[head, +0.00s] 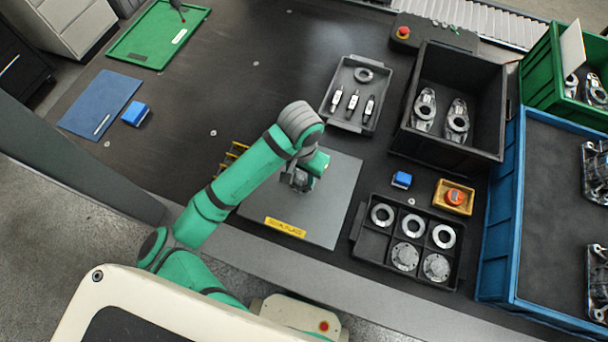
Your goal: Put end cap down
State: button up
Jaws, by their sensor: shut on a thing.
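My gripper (297,183) is over the grey plate (325,205) with the yellow label, near the plate's upper left part. It is shut on the end cap, which is mostly hidden under the gripper and wrist. I cannot tell whether the end cap touches the plate. Two similar round grey caps with small holes, one here (405,257) and one to its right (436,267), lie in the front row of the black compartment tray (366,268). That row's left compartment is empty.
Rings (382,215) fill the tray's back row. A black bin (450,155) with metal parts and a grey tray (345,122) are farther back.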

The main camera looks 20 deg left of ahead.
aim_at(302, 178)
jog(key=f, duration=0.2)
jog(key=shift+w+a+f, duration=0.2)
jog(key=shift+w+f, duration=0.05)
jog(key=shift+f, duration=0.05)
jog(key=shift+d+f, duration=0.15)
jog(key=shift+f, duration=0.15)
jog(key=shift+s+d, duration=0.1)
jog(key=shift+s, duration=0.15)
jog(key=shift+f, duration=0.1)
jog(key=o, duration=1.2)
